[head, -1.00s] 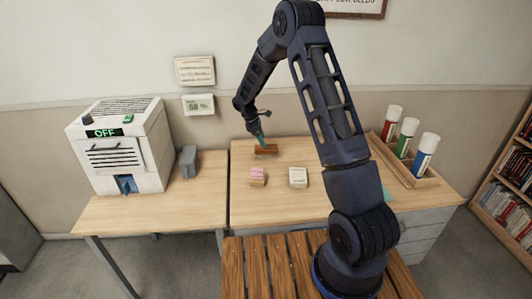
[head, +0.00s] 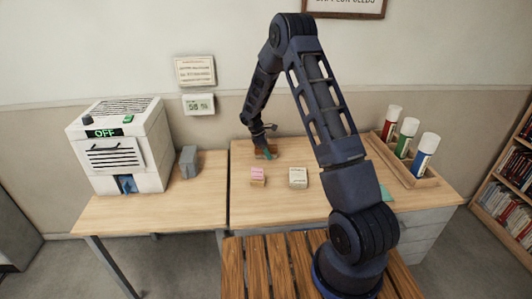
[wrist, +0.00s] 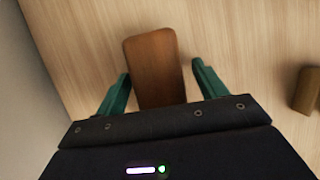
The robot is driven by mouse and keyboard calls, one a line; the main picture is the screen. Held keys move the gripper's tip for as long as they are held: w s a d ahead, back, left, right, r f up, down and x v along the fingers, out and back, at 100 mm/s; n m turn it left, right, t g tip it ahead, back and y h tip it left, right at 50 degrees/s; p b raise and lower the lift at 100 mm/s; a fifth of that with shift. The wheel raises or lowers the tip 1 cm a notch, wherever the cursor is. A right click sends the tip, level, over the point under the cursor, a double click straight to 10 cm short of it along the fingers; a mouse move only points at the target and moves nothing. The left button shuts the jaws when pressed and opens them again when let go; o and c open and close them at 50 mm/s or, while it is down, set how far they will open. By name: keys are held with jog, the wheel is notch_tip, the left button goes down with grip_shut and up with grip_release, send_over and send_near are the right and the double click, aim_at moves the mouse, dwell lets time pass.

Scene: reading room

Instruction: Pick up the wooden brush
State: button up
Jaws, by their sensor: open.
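The wooden brush (wrist: 153,62) is a brown block with rounded corners lying on the light wood table. In the wrist view it sits between the two green fingers of my gripper (wrist: 158,88), with a gap to the right finger and a smaller one to the left. My gripper is open. In the head view the brush (head: 261,152) is at the back of the right table, partly hidden by my gripper (head: 268,154). The wrist housing hides the brush's near end in the wrist view.
A pink-topped block (head: 257,176) and a pale block (head: 298,178) lie in front of the brush. A wooden rack (head: 412,174) with several bottles stands at the right. A white machine marked OFF (head: 121,150) and a grey block (head: 188,162) are at the left.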

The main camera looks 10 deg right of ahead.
jog(key=shift+f, duration=0.25)
dwell(0.4)
jog(key=shift+c, duration=0.4)
jog(key=c, duration=1.1)
